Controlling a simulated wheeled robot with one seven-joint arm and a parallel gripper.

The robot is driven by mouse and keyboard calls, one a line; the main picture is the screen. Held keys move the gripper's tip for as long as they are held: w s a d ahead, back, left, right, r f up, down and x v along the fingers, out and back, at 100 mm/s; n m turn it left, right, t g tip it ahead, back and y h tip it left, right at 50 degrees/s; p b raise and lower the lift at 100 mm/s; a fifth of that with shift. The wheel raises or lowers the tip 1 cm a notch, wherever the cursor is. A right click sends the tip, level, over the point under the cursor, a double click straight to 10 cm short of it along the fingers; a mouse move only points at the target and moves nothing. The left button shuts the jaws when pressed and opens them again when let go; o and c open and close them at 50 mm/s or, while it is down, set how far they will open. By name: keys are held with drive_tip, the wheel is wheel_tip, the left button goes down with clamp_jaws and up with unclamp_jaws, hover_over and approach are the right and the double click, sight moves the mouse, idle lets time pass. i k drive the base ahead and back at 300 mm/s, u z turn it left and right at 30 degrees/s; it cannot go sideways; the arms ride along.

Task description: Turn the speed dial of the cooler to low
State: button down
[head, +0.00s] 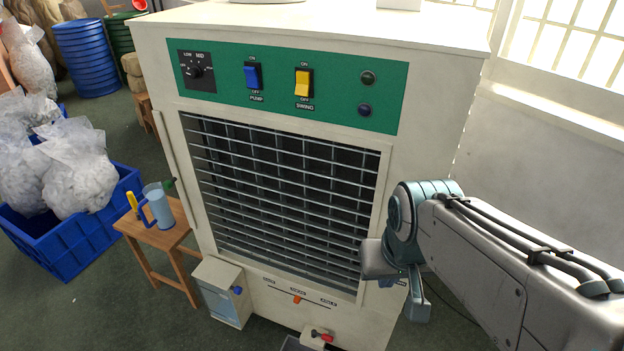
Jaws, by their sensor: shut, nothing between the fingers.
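The cooler (455,95) is a large cream cabinet with a green control panel (330,68). Its speed dial (196,72) is a black knob on a dark square plate at the panel's upper left. My gripper (417,306) hangs at the arm's end by the cooler's lower right front, far below and right of the dial. It is shut and empty, and its fingertips are hard to make out.
Right of the dial are a blue pump switch (252,76), a yellow swing switch (303,83) and two round lamps or buttons. A slatted grille (285,190) fills the front below. A wooden stool (165,238) with a jug (158,206) and a blue crate (75,240) stand left.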

sight(194, 72)
drive_tip(key=z, duration=2.5)
drive_tip(key=k, duration=1.1)
drive_tip(key=u, duration=1.6)
drive_tip(key=i, duration=0.5)
drive_tip(key=z, duration=0.05)
